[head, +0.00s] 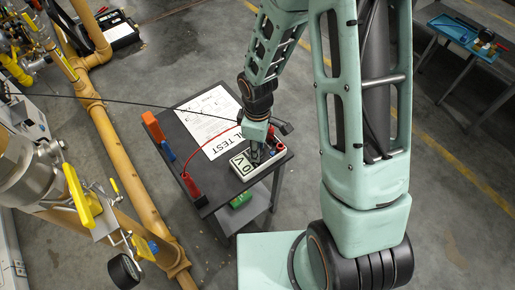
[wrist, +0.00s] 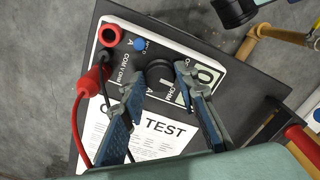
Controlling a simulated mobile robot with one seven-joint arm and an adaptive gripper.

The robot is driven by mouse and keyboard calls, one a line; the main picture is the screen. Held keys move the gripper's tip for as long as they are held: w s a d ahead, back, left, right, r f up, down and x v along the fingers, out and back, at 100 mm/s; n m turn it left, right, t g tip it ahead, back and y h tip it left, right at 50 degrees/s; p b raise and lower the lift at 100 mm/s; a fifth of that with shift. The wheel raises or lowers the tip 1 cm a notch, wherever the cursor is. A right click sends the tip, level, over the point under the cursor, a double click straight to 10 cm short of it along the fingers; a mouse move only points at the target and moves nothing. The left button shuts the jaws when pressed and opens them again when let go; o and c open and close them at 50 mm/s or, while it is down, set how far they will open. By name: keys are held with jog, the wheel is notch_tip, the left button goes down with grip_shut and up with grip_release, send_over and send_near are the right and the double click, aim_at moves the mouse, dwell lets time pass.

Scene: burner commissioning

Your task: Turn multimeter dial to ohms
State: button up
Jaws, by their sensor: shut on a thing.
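My gripper in the head view (head: 258,155) hides part of the meter. The dial's pointer setting cannot be made out.
The cart (head: 215,194) also bears a printed TEST sheet (head: 208,112), a red lead with a red probe (head: 191,186), and an orange block (head: 153,127). Yellow pipes (head: 133,180) run left of the cart. A bench with a blue tray (head: 462,35) stands far right.

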jog(key=m+b, duration=0.1)
jog(key=m, duration=0.4)
jog(key=shift+m, duration=0.3)
dwell(0.4)
jog(key=o, duration=1.1)
jog(key=shift+o, duration=0.2)
notch_tip(320, 180, up, 12)
